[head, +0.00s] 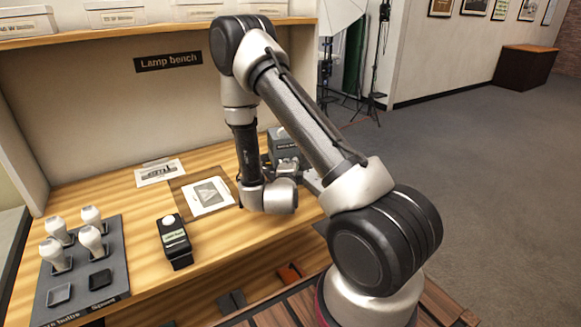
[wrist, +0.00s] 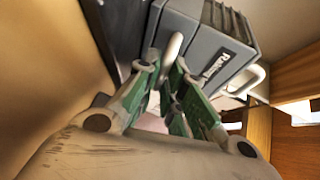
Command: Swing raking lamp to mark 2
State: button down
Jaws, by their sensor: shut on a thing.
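The raking lamp (head: 284,141) is a dark grey box on the bench, partly behind my arm in the head view. In the wrist view the lamp (wrist: 203,45) fills the upper middle, with part of its lettering showing on one face. A pale rounded handle (wrist: 173,46) sticks out from it. My gripper (wrist: 164,72) has green-padded fingers and is shut on this handle. I cannot make out mark 2 in either view.
A picture on a brown mat (head: 208,196) lies left of my wrist, with another print (head: 160,172) behind it. A black device (head: 174,241) and a grey tray (head: 86,268) with several white bulbs stand front left. A shelf with boxes (head: 115,14) overhangs the bench.

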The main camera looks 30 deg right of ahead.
jog(key=c, duration=1.5)
grip_release()
jog(key=v, duration=0.7)
jog(key=shift+s+a, duration=0.15)
jog(key=shift+s, duration=0.05)
